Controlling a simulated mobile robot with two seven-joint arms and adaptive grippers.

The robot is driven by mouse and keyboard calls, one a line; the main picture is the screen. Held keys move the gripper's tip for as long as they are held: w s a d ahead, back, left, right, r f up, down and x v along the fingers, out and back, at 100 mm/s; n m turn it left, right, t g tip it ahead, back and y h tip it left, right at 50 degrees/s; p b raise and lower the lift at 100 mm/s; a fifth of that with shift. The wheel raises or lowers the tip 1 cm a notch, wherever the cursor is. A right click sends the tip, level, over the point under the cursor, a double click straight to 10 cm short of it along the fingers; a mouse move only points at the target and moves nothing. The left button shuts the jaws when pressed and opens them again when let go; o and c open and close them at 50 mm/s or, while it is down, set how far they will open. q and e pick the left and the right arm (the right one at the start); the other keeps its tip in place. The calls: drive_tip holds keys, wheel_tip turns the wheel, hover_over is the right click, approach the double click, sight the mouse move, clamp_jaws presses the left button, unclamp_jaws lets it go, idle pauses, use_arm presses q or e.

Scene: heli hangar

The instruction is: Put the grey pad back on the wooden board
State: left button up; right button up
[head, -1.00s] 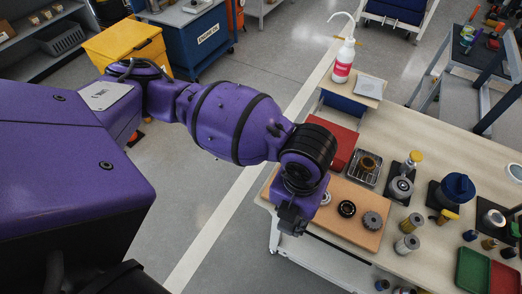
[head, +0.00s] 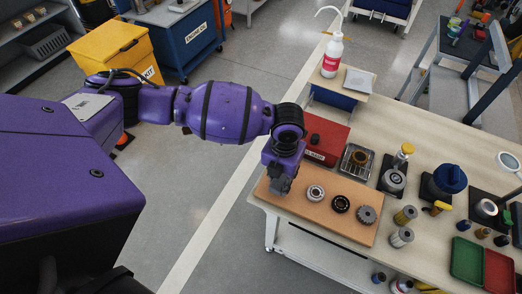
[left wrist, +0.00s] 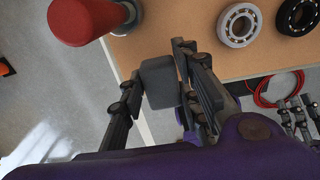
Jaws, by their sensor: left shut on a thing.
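My left gripper (left wrist: 158,90) is shut on the grey pad (left wrist: 160,80), a small dark-grey block with rounded corners, between its two fingers in the left wrist view. In the head view my left gripper (head: 279,187) is over the left end of the wooden board (head: 300,217), and the pad cannot be told from the fingers there. In the left wrist view the pad overlaps the edge of the wooden board (left wrist: 185,25). The gap between pad and board cannot be told.
Bearings (head: 315,192) and a gear (head: 366,215) lie on the board right of my gripper. A red-topped knob (left wrist: 82,18) stands close by in the left wrist view. A red box (head: 325,138) and a metal tray (head: 356,160) lie behind the board.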

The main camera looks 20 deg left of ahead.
sight(281, 178)
use_arm(q)
drive_tip(key=shift+f, duration=1.6)
drive_tip(key=o, duration=1)
drive_tip(key=shift+r, duration=0.1)
wheel_tip(281, 178, up, 12)
drive_tip(key=shift+r, duration=0.2)
